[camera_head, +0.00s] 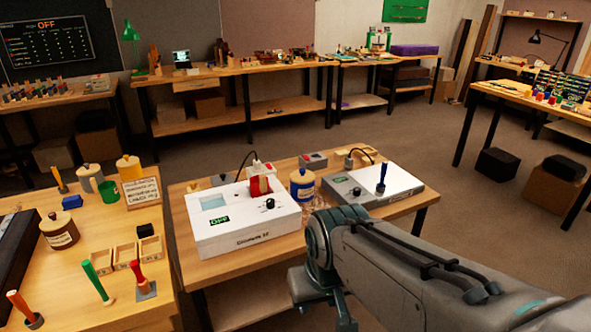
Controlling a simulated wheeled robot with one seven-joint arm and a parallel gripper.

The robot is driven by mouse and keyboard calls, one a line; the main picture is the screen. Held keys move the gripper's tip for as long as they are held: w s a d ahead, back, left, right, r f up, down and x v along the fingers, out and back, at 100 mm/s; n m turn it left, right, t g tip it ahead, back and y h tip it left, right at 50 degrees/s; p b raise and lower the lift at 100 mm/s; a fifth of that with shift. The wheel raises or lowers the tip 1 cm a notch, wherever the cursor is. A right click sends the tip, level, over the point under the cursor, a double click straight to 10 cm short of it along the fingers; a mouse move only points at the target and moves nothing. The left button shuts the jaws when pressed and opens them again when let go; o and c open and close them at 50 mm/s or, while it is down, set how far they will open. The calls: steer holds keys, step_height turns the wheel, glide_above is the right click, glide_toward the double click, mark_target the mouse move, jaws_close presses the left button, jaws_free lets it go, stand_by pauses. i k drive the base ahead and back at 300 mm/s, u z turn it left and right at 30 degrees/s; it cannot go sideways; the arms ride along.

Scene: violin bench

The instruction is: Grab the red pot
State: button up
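A red pot (259,186) with a pale top part stands on the white boxy device (248,230) on the middle bench. The device carries a small green display and a black knob. A black cable rises behind the red pot. My arm reaches in from the lower right, in front of the bench. Its fingertips do not show, so I cannot see whether my gripper is open or shut. The red pot stands apart from the visible part of my arm.
A grey-white device (372,190) with a blue-handled tool is farther right. A brown jar (59,231) and upright tools are on the left bench. Open floor (420,140) lies behind.

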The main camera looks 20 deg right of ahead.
mark_target(260, 185)
steer(key=z, duration=0.3)
steer(key=i, duration=1.4)
steer(key=u, duration=0.6)
